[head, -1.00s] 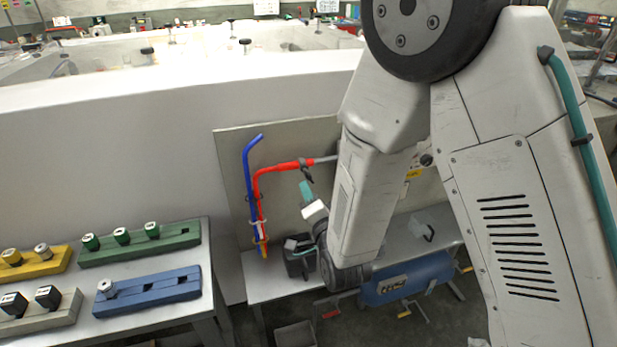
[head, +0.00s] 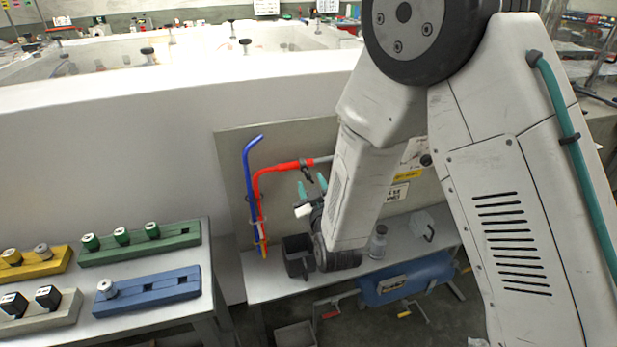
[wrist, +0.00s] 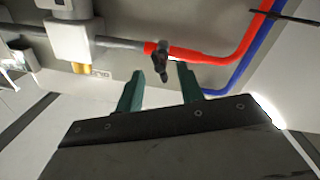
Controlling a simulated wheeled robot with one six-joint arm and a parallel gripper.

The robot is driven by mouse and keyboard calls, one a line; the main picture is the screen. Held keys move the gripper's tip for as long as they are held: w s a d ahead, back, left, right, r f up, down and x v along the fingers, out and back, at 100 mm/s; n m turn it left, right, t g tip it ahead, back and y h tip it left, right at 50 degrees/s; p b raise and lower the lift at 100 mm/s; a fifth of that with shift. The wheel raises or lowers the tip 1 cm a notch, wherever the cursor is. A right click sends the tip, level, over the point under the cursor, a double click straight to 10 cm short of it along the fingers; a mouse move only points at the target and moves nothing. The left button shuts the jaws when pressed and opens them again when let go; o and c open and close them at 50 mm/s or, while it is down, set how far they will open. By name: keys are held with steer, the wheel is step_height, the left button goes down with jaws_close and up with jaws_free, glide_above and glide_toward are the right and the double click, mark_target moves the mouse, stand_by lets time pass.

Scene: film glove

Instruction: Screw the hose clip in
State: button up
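The hose clip (head: 306,170) is a small dark clamp with a hanging screw part, around the end of the red hose (head: 277,167) where it meets a grey pipe. In the wrist view the clip (wrist: 160,62) appears between the fingertips, with the red hose (wrist: 205,56) running right. My gripper (head: 311,182) has two teal fingers pointing up, just below the clip in the head view. In the wrist view my gripper (wrist: 161,69) is open, with a clear gap and nothing held. Its exact distance from the clip cannot be told.
A blue hose (head: 250,185) runs beside the red one on the grey panel. A dark cup (head: 297,258) and a jar (head: 378,243) stand on the bench (head: 262,286) below. A blue tank (head: 408,279) is under it. Coloured blocks with knobs are on the left table.

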mark_target(309, 178)
steer(key=shift+x, duration=2)
jaws_close()
steer(key=shift+m, duration=0.3)
